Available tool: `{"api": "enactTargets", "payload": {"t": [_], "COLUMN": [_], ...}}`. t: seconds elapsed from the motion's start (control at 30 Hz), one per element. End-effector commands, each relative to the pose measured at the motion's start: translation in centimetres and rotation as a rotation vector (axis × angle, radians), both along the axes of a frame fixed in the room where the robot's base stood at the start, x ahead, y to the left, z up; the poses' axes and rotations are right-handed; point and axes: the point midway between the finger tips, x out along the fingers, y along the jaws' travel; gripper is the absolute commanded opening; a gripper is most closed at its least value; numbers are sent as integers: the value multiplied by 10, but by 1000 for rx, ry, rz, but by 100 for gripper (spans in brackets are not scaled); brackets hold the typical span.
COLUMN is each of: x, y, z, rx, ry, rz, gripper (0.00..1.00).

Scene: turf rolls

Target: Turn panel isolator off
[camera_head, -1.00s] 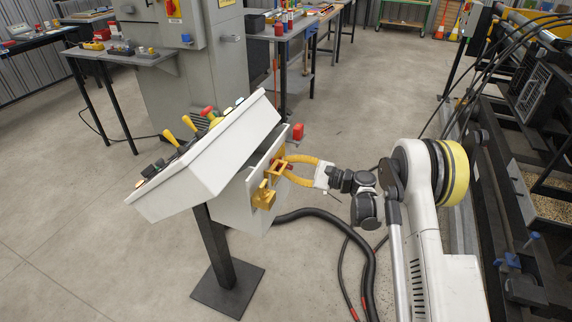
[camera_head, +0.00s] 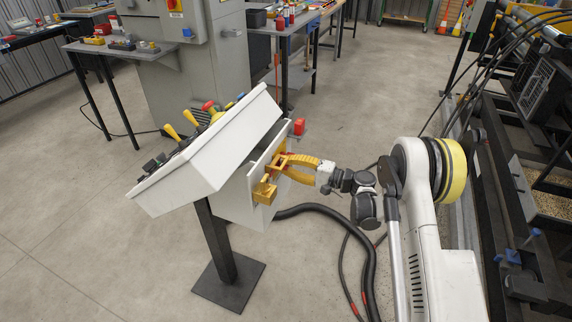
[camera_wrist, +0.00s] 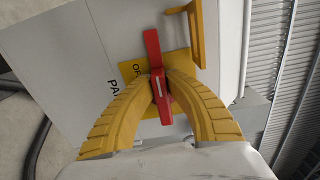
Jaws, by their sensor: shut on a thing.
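In the wrist view the bar runs nearly upright, leaning slightly. My gripper (camera_wrist: 161,82) has its two curved yellow fingers closed on the handle from both sides near its middle. In the head view my gripper (camera_head: 286,164) reaches the right side of the white console (camera_head: 212,155); the handle there is mostly hidden by the fingers.
A yellow bracket (camera_wrist: 196,35) stands out close to the handle. Black hoses (camera_head: 350,232) lie on the floor near the post. A dark machine frame (camera_head: 500,170) stands at right.

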Motion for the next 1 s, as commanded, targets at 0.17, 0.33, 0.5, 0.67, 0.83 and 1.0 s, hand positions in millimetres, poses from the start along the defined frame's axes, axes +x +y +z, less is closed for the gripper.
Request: {"api": "enactTargets", "payload": {"t": [0.17, 0.33, 0.5, 0.67, 0.83, 1.0], "x": [0, 0, 0, 0, 0, 0], "y": [0, 0, 0, 0, 0, -1], "z": [0, -1, -1, -1, -1, -1], "rx": [-10, -13, -13, -14, -14, -14], "ry": [-31, -39, -39, -39, -38, -38], "rz": [0, 0, 0, 0, 0, -1], "gripper": [0, 0, 0, 30, 38, 38]}}
